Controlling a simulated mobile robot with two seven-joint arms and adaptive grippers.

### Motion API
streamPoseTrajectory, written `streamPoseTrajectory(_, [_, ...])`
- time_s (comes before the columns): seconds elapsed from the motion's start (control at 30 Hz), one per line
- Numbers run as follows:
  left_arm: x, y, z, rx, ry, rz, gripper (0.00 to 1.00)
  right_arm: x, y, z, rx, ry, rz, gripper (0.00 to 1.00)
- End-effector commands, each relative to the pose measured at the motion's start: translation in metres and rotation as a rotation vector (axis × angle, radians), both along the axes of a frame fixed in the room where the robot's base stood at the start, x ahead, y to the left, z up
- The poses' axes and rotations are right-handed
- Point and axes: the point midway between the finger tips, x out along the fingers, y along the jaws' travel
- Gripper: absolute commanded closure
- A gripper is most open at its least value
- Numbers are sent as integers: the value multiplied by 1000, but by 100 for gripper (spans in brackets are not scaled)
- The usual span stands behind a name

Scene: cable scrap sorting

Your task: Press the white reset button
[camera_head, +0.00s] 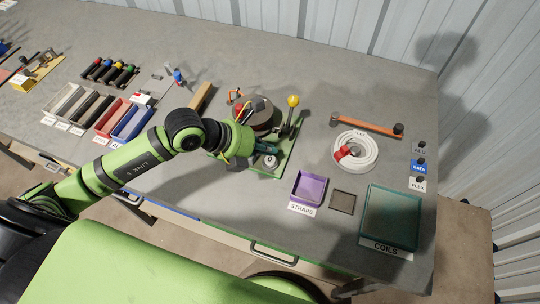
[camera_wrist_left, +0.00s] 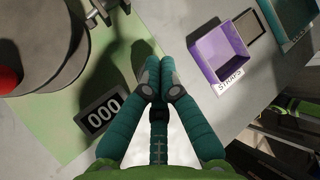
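My left gripper (camera_head: 264,149) is over the front of a green-based machine (camera_head: 287,152). In the left wrist view its teal fingers (camera_wrist_left: 156,88) are closed together with nothing seen between the tips. A small round white piece (camera_head: 270,161), likely the reset button, shows just by the fingers in the head view; I cannot tell whether they touch it. A pale surface (camera_wrist_left: 180,148) shows between the finger bases in the wrist view. A counter (camera_wrist_left: 103,112) reading 000 sits on the green base beside the fingers. My right gripper is not in view.
A purple straps tray (camera_head: 309,189), a dark square pad (camera_head: 342,201) and a glass coils tray (camera_head: 392,218) stand to the right. A white coil (camera_head: 355,153) lies behind them. The machine's yellow-knobbed lever (camera_head: 293,101) rises behind the gripper.

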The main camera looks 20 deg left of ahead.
Motion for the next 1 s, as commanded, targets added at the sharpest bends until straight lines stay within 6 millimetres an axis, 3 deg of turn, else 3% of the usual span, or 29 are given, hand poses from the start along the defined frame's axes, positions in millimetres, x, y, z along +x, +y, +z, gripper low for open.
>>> streamPoseTrajectory(0.1, [0, 0, 18, -1, -1, 0, 100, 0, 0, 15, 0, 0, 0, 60])
streamPoseTrajectory(0.4, [0, 0, 43, -1, -1, 0, 100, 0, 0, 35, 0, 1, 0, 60])
streamPoseTrajectory(1.0, [0, 0, 42, 0, -1, 1, 100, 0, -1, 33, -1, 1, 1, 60])
